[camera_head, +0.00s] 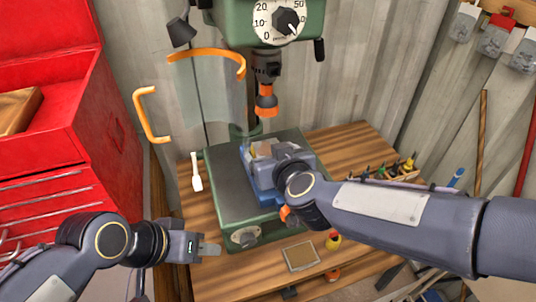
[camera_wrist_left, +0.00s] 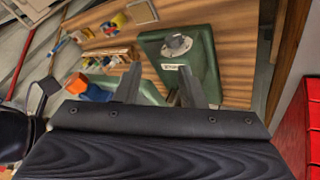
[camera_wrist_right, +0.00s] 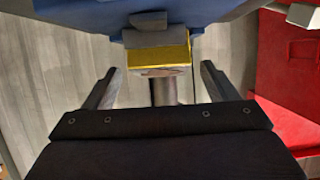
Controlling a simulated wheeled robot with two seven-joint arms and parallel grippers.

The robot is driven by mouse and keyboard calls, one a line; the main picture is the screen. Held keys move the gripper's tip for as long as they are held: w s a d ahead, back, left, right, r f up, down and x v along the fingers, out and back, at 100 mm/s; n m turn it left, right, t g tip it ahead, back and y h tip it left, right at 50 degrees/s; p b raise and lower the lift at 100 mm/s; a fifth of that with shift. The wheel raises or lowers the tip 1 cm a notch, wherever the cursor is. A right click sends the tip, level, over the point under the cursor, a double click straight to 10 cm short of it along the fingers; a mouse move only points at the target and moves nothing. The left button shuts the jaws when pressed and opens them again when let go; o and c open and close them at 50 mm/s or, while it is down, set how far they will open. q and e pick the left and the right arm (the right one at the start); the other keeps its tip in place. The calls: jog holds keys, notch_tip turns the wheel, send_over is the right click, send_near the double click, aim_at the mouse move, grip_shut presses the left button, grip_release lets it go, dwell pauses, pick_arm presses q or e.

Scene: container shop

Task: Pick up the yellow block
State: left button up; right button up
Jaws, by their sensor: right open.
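The yellow block (camera_wrist_right: 160,56) shows in the right wrist view, held among grey jaw pieces of a blue vise (camera_wrist_right: 85,14). In the head view the blue vise (camera_head: 262,192) sits on the green drill press base, and my right arm covers most of the block. My right gripper (camera_wrist_right: 160,70) is open, with its fingers on either side of the block's line and no visible contact. My left gripper (camera_head: 217,249) is at the front left of the bench; its fingers stand apart and empty in the left wrist view (camera_wrist_left: 160,88).
The drill press chuck (camera_head: 266,98) hangs just above the vise. Its green base (camera_head: 226,190) fills the bench middle. A white brush (camera_head: 196,172) lies left of it, a small framed plate (camera_head: 300,256) in front, a tool rack (camera_head: 400,172) right. A red tool cabinet (camera_head: 110,120) stands left.

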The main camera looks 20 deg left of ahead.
jog(key=shift+w+a+f, duration=0.15)
jog(key=shift+w+a, duration=0.1)
jog(key=shift+w, duration=0.1)
jog(key=shift+c, duration=0.3)
jog(key=c, duration=1.7)
jog(key=shift+r, duration=0.2)
